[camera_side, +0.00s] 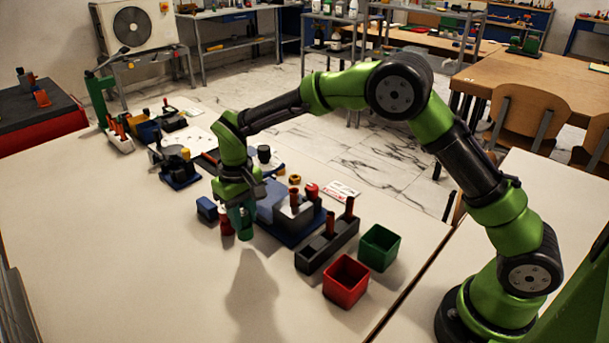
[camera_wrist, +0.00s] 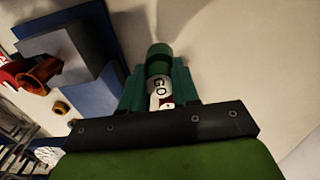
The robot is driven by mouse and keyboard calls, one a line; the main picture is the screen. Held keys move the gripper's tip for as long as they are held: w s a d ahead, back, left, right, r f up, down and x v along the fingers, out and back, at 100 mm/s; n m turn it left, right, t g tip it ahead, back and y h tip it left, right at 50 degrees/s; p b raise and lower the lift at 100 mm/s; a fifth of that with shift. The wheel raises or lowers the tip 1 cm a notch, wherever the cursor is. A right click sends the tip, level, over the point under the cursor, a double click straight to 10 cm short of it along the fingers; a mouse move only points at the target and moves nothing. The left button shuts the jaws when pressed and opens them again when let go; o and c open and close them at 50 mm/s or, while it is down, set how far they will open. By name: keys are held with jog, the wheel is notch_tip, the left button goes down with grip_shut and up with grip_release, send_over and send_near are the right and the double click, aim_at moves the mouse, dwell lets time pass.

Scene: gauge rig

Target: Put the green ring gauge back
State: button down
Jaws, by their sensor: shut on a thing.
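My gripper (camera_side: 241,217) is left of centre in the side view, pointing down above the white table. Its fingers are shut on a green cylindrical gauge; in the wrist view the green end (camera_wrist: 158,54) sticks out between them. A white band with "GO" lettering (camera_wrist: 158,86) and a small red mark show on it. In the side view the fingers largely hide the gauge. A shadow lies on the table in front, and the gauge looks clear of the surface.
A small red piece (camera_side: 226,226) and a blue block (camera_side: 207,208) are just left of my gripper. To the right are a grey block (camera_side: 293,217) on a blue base, a dark rack (camera_side: 312,258) with red pieces, a red bin (camera_side: 345,285) and a green bin (camera_side: 380,252). The front table is clear.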

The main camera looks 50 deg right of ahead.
aim_at(244, 226)
jog(key=shift+f, duration=1.65)
jog(key=shift+f, duration=0.1)
jog(key=c, duration=0.8)
grip_release()
jog(key=shift+c, duration=0.2)
